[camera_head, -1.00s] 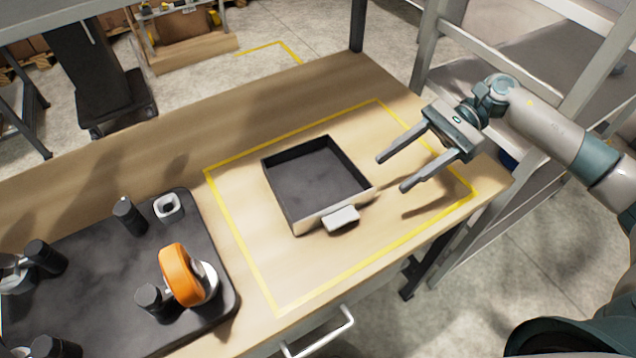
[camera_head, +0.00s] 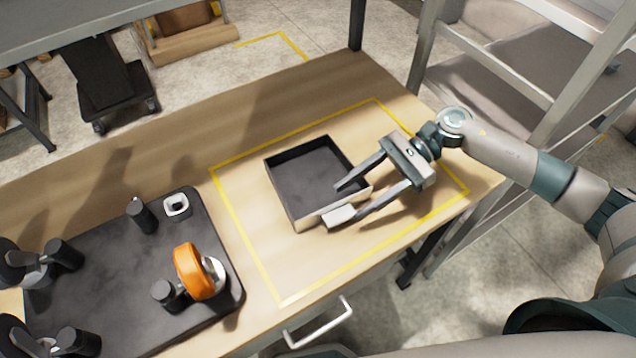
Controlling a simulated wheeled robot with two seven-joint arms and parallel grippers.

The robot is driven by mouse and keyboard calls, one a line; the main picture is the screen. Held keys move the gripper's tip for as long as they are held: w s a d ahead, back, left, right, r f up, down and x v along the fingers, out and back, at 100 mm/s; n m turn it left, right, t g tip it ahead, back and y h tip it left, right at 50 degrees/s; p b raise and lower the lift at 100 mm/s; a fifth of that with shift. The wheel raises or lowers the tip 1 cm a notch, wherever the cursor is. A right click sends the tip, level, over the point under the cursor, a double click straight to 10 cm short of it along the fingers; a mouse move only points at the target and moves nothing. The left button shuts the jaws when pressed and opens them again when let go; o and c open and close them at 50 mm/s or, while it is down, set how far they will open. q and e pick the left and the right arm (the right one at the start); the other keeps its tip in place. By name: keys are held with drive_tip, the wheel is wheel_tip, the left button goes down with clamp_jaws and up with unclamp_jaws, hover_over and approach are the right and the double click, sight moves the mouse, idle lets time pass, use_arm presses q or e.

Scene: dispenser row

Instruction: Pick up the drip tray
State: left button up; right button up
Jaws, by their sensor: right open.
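My right gripper (camera_head: 347,204) is open at the tray's front right. One finger reaches over the tray's right wall area and the other points toward the handle's right end. I cannot tell whether either finger touches the tray. My left gripper is not in view.
A dark mat (camera_head: 115,275) at the left holds several black cylinders, an orange-and-white round part (camera_head: 195,272) and a small white square part (camera_head: 177,206). A drawer handle (camera_head: 319,324) juts from the table front. A grey metal frame (camera_head: 480,60) stands at the right. Table behind the tray is clear.

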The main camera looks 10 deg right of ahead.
sight(328, 218)
drive_tip(key=shift+s+a+p, duration=0.35)
drive_tip(key=shift+a+p, duration=0.3)
drive_tip(key=shift+p, duration=0.35)
drive_tip(key=shift+p+x, duration=0.8)
drive_tip(key=shift+x, duration=0.05)
drive_tip(key=shift+p+x, duration=0.35)
drive_tip(key=shift+x, duration=0.45)
drive_tip(key=shift+s+a+f, duration=0.1)
drive_tip(key=shift+s+f, duration=0.05)
drive_tip(key=shift+f, duration=0.15)
drive_tip(key=shift+c, duration=0.5)
clamp_jaws()
